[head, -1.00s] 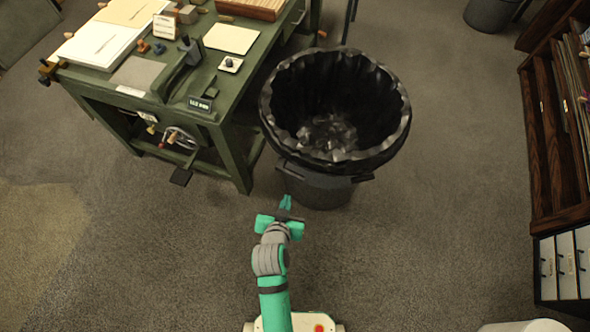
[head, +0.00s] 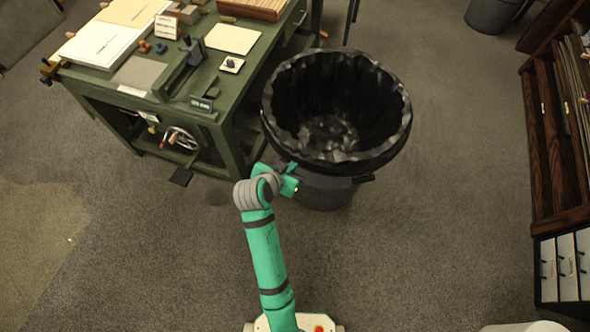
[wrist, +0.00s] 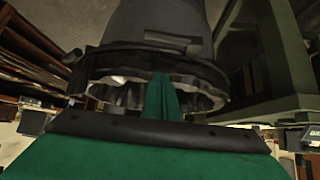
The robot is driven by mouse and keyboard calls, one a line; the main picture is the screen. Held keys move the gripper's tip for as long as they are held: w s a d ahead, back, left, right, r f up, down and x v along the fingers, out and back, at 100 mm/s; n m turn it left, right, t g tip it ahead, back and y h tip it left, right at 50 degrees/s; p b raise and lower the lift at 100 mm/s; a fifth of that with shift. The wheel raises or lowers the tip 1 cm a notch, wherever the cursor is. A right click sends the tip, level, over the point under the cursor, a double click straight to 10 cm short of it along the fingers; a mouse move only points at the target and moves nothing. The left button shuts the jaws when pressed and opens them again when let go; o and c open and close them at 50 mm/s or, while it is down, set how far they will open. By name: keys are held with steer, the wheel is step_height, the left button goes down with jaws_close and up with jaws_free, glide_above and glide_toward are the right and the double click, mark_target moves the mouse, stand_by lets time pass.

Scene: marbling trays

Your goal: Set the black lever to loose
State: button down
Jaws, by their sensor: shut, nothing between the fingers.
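The green bench (head: 222,140) stands at the upper left of the head view. A small white plate with a dark knob (head: 231,64) lies on its top, and a dark upright piece (head: 192,50) stands on a long bar near it. I cannot tell which of these is the black lever, or read its setting. My gripper (head: 290,168) is low beside the bench's right front corner, in front of the bin, apart from both dark parts. In the wrist view its green fingers (wrist: 162,96) are together and empty.
A large black-lined bin (head: 318,186) stands just beyond my gripper; its rim also shows in the wrist view (wrist: 150,60). A small dark sign (head: 201,104) sits at the bench's front edge. A wooden shelf (head: 537,150) is at the right. Carpet is clear in front.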

mark_target(296, 174)
steer(key=shift+w+d+f, duration=0.25)
steer(key=shift+w+f, duration=0.25)
steer(key=shift+f, duration=0.85)
steer(key=shift+w+d+f, duration=0.2)
steer(key=shift+w+f, duration=0.3)
steer(key=shift+f, duration=0.9)
steer(key=shift+w+d+f, duration=0.25)
steer(key=shift+w+f, duration=0.25)
steer(key=shift+f, duration=0.85)
steer(key=shift+d, duration=0.1)
